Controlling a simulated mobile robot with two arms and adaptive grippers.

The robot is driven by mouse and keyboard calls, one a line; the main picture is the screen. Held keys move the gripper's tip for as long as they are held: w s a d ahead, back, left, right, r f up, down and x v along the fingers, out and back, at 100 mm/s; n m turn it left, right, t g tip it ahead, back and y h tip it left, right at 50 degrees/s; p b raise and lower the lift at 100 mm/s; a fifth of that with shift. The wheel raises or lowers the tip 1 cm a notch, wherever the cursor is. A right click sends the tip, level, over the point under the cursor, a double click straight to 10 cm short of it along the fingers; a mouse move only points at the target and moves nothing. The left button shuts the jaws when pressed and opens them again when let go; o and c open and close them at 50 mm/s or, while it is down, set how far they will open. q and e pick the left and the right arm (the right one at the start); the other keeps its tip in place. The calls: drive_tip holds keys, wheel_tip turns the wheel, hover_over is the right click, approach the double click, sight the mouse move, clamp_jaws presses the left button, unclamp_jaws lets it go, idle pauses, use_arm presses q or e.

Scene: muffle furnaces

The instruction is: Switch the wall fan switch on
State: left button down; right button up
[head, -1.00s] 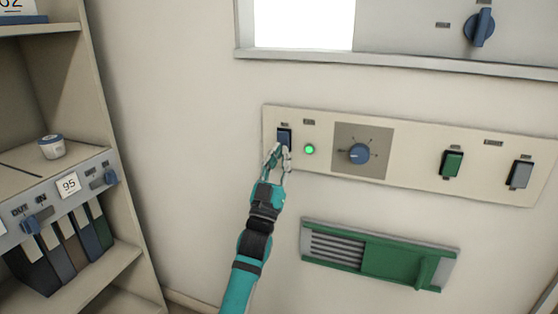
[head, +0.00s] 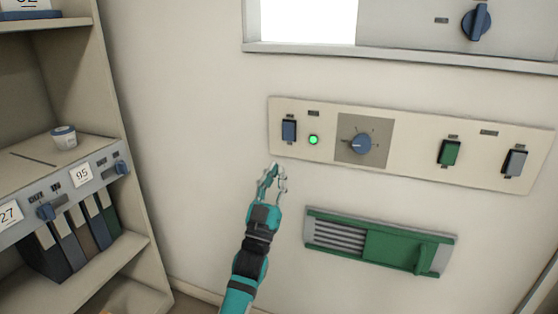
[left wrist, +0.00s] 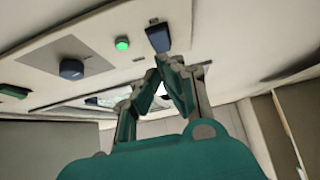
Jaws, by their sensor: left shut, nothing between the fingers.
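A pale control panel (head: 400,172) is on the wall. At its left end is a blue rocker switch (head: 289,130), with a lit green lamp (head: 313,140) to its right; the labels are too small to read. The switch (left wrist: 158,38) and lamp (left wrist: 122,44) also show in the left wrist view. My left gripper (head: 272,172) is shut and empty, below the blue switch and apart from it in the head view. In the left wrist view its fingertips (left wrist: 160,65) meet just below the switch. My right gripper is not in view.
The panel also has a blue dial (head: 360,144), a green switch (head: 449,152) and a grey switch (head: 514,162). A green-handled vent (head: 380,242) is below. A shelf unit (head: 110,110) stands at left. A window ledge (head: 400,60) runs above.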

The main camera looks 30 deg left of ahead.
use_arm(q)
drive_tip(key=v, duration=0.5)
drive_tip(key=shift+w+f, duration=0.2)
drive_tip(key=shift+f, duration=0.1)
